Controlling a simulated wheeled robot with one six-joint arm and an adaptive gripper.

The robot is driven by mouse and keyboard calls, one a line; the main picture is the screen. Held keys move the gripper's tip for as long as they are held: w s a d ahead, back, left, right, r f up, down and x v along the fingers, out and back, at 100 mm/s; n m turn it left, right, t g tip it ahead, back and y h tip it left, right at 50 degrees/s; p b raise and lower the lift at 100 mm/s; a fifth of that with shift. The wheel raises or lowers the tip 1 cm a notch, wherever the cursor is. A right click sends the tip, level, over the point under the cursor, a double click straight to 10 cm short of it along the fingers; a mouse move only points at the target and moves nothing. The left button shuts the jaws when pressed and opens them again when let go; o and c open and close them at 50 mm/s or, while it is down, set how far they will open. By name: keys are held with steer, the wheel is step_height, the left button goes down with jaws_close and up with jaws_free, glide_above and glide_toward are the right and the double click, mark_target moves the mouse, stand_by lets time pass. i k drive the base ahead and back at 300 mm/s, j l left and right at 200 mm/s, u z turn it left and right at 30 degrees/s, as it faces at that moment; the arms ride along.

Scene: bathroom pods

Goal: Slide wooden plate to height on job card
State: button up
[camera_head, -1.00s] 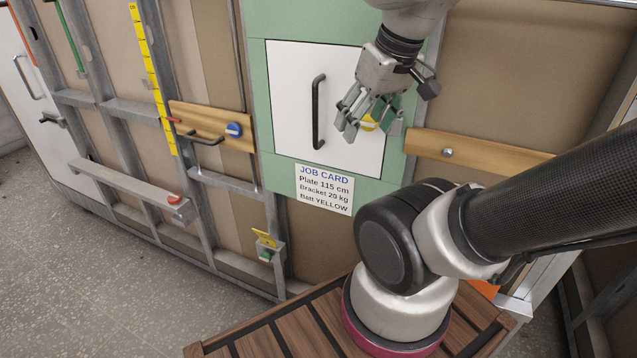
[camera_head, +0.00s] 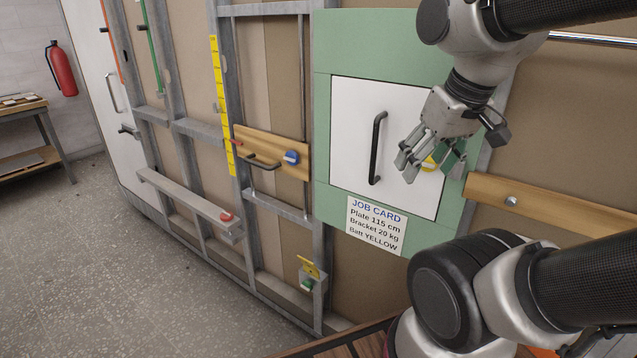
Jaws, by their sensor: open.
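The wooden plate (camera_head: 282,148) is a light board mounted across the metal studs, left of the white door. It carries a dark bar handle (camera_head: 263,163), a blue knob (camera_head: 291,157) and a red pointer (camera_head: 236,142) at its left end. The pointer is beside a yellow height scale (camera_head: 221,105); the scale's figures are too small to read. The job card (camera_head: 377,225) below the door reads Plate 115 cm, Bracket 20 kg, Batt YELLOW. My gripper (camera_head: 430,167) is open in front of the white door, right of the plate and apart from it.
The white door (camera_head: 352,130) has a black vertical handle (camera_head: 377,148). Another wooden board (camera_head: 540,203) is at right. Open floor (camera_head: 130,280) lies at left.

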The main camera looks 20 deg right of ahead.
mark_target(265, 150)
steer(key=i+j+u, duration=0.25)
steer(key=i, duration=0.15)
steer(key=i+j+u, duration=0.2)
steer(key=i, duration=0.2)
steer(key=l, duration=0.1)
